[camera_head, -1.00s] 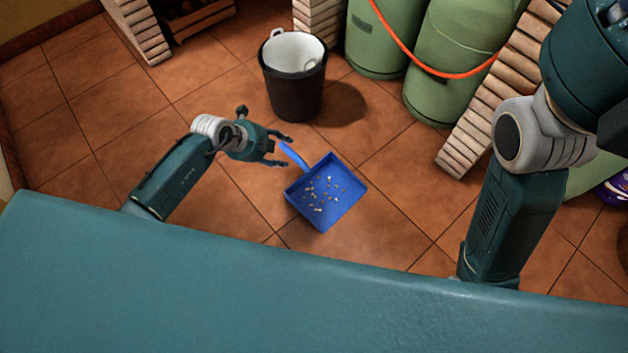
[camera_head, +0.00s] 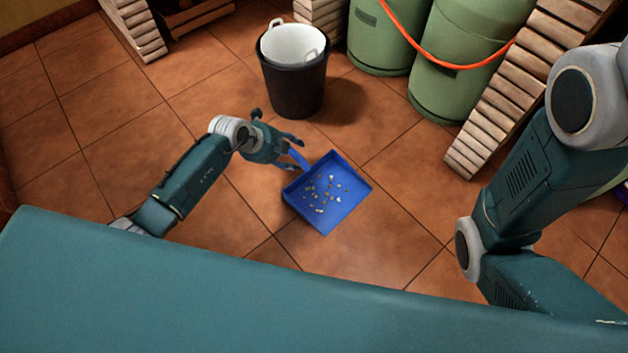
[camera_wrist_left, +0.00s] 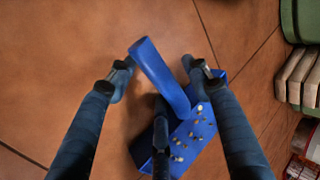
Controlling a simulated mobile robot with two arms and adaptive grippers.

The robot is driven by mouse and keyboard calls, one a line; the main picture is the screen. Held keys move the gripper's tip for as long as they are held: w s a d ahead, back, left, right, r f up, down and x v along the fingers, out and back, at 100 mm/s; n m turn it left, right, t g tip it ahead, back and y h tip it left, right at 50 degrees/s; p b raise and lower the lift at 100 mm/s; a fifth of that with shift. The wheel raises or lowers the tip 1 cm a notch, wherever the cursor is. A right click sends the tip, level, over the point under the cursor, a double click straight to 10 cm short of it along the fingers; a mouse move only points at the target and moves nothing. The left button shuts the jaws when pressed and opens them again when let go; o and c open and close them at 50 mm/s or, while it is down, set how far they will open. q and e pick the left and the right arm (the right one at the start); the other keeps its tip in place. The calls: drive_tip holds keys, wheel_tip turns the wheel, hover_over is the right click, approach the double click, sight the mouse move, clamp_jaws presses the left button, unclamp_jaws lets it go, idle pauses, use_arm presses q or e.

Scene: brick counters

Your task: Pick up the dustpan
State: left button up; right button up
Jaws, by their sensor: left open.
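The blue dustpan (camera_head: 329,217) is on the tiled floor with several small pale and brown crumbs in its pan. Its handle points up and left toward my left gripper (camera_head: 294,154). My left gripper is open, with its fingers at either side of the handle. In the left wrist view the dustpan's handle (camera_wrist_left: 158,76) stands between the spread fingers of the gripper (camera_wrist_left: 157,75), with a gap visible on both sides. A third dark finger part covers some of the pan there. My right arm shows at the right, but its gripper is out of view.
A black bucket (camera_head: 294,91) with a white pail (camera_head: 293,43) in it stands behind the dustpan. Green gas cylinders (camera_head: 447,75) with an orange hose are at the back. A brick counter side (camera_head: 507,88) is at the right. Floor left of my left arm is clear.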

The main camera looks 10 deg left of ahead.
use_arm(q)
clamp_jaws()
drive_tip(key=shift+r, duration=0.1)
